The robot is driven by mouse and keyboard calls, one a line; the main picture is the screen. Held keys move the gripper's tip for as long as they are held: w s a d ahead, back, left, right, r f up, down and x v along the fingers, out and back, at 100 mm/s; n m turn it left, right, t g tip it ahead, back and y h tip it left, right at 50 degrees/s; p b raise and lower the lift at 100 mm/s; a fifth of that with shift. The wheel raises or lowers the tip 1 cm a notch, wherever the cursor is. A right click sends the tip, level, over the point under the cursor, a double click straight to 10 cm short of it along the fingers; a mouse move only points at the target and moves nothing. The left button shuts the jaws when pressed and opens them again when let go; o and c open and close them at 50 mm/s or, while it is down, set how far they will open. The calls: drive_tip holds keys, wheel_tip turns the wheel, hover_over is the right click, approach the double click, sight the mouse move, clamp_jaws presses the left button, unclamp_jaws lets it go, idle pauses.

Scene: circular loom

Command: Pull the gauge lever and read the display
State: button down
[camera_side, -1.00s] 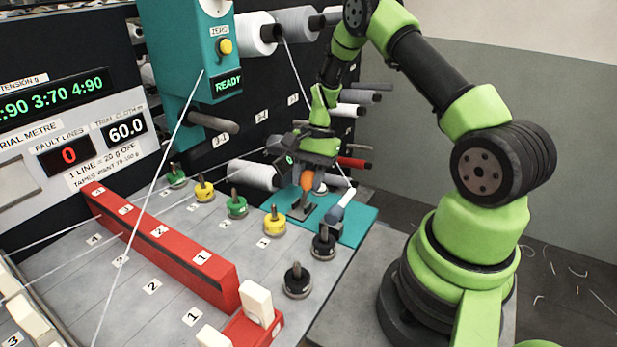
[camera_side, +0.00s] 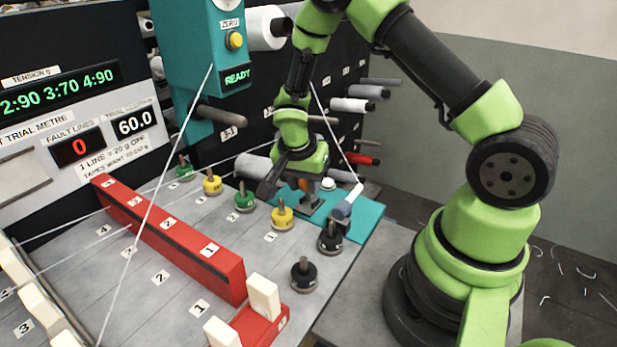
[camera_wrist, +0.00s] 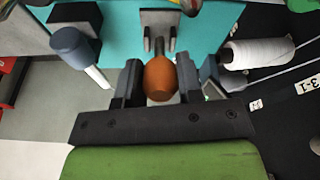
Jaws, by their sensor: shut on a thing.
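The lever's orange knob (camera_wrist: 160,78) sits between the two dark jaws of my gripper (camera_wrist: 160,84) in the wrist view, and the jaws are closed on its sides. The lever's grey stem runs beyond the knob to a bracket on the teal plate (camera_wrist: 210,18). In the side view my gripper (camera_side: 298,184) is low over the teal plate (camera_side: 365,222) and mostly hides the knob. A small display (camera_side: 237,77) on the teal post reads READY in green. A wall panel shows tension figures (camera_side: 60,90), fault lines 0 (camera_side: 76,147) and trial cloth 60.0 (camera_side: 136,122).
A blue-grey, white-tipped tool (camera_side: 346,204) stands close beside the gripper. Several coloured weights with pegs, such as a yellow one (camera_side: 282,218), stand nearby. A white spool (camera_wrist: 258,53) is to the right in the wrist view. A red rail (camera_side: 170,240) crosses the table.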

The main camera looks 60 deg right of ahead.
drive_tip(key=shift+a+f+h, duration=0.15)
drive_tip(key=shift+a+h, duration=0.55)
drive_tip(key=shift+h, duration=0.5)
drive_tip(key=c, duration=0.8)
unclamp_jaws()
drive_tip(key=shift+f, duration=0.1)
drive_tip(key=v, duration=1)
drive_tip(key=shift+a, duration=0.1)
